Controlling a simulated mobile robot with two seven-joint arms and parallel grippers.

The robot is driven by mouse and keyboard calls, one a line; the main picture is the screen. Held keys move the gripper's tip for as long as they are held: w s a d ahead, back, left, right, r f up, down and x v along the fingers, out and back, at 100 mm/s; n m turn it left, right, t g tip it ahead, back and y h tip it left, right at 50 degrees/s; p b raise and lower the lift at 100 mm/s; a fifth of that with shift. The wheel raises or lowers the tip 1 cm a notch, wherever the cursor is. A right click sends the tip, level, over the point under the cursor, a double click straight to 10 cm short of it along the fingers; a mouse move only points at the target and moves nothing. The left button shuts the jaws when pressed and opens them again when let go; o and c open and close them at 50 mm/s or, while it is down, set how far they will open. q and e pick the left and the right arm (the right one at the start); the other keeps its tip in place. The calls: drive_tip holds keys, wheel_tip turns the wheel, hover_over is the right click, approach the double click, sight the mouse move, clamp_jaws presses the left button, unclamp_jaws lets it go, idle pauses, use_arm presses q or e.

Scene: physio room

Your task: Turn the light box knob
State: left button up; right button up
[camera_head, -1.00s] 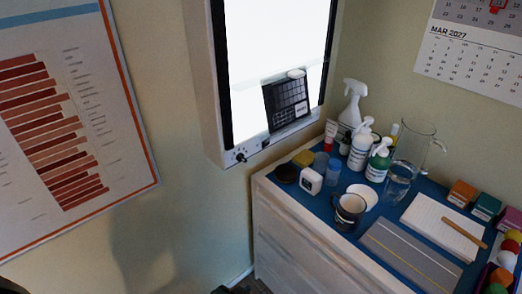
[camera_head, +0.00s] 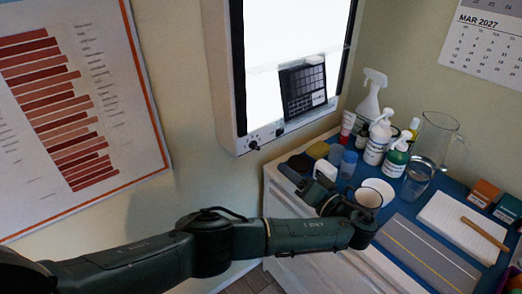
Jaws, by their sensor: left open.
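The light box (camera_head: 290,65) hangs on the wall, its panel glowing white, with a dark film sheet (camera_head: 302,88) clipped low on it. Its small black knob (camera_head: 254,145) is on the bottom strip, near the left corner. My left arm reaches in from the lower left, and my left gripper (camera_head: 308,183) is over the near left part of the cabinet top. The gripper is open, below and to the right of the knob and apart from it. Its fingers are dark and partly blend with items behind. My right gripper is not in view.
On the blue cabinet top (camera_head: 394,212), a white timer (camera_head: 325,169), a mug (camera_head: 368,196), pump bottles (camera_head: 377,140), a spray bottle (camera_head: 370,98) and a glass jug (camera_head: 436,135) stand close to my gripper. The wall left of the light box is clear up to a poster (camera_head: 60,110).

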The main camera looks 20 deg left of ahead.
sight(258, 148)
use_arm(q)
drive_tip(key=x, duration=0.4)
drive_tip(key=p+x, duration=0.1)
drive_tip(key=x, duration=0.7)
drive_tip(key=shift+w+a+f, duration=0.15)
drive_tip(key=shift+a+f, duration=0.1)
drive_tip(key=shift+a, duration=0.05)
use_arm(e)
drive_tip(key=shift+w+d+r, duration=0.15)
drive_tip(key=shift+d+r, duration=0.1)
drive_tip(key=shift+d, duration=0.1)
use_arm(q)
drive_tip(key=c, duration=1)
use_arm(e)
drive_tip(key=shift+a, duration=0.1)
